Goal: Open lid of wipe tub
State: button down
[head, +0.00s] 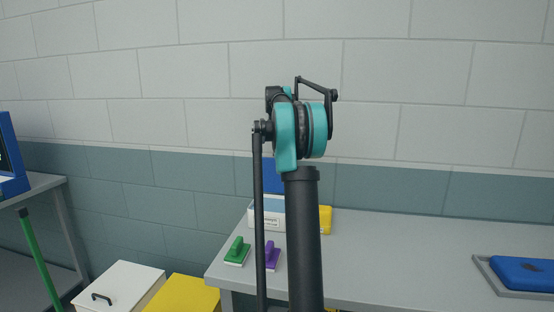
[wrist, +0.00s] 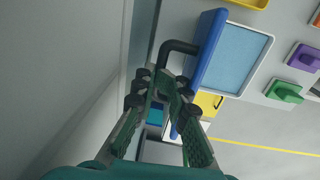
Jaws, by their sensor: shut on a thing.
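The wipe tub (head: 266,224) is a white box with a label, on the grey bench behind my arm in the head view. Its blue lid (head: 273,176) stands upright at the tub's back. In the wrist view the lid (wrist: 209,48) shows nearly edge-on, raised beside the tub's pale blue inside (wrist: 240,58). A black bent handle (wrist: 180,46) sticks out from the lid's outer face. My gripper (wrist: 167,84) is shut on the lower end of this handle. In the head view my gripper is hidden behind my arm.
A blue case (head: 522,273) rests at the bench's right. White (head: 120,284) and yellow (head: 183,294) bins stand left. The wall is close behind the bench.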

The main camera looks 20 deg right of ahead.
jog(key=shift+f, duration=0.25)
jog(key=c, duration=1.6)
grip_release()
jog(key=shift+s, duration=0.1)
notch_tip(320, 180, up, 12)
jog(key=shift+s+a, duration=0.15)
jog(key=shift+a, duration=0.05)
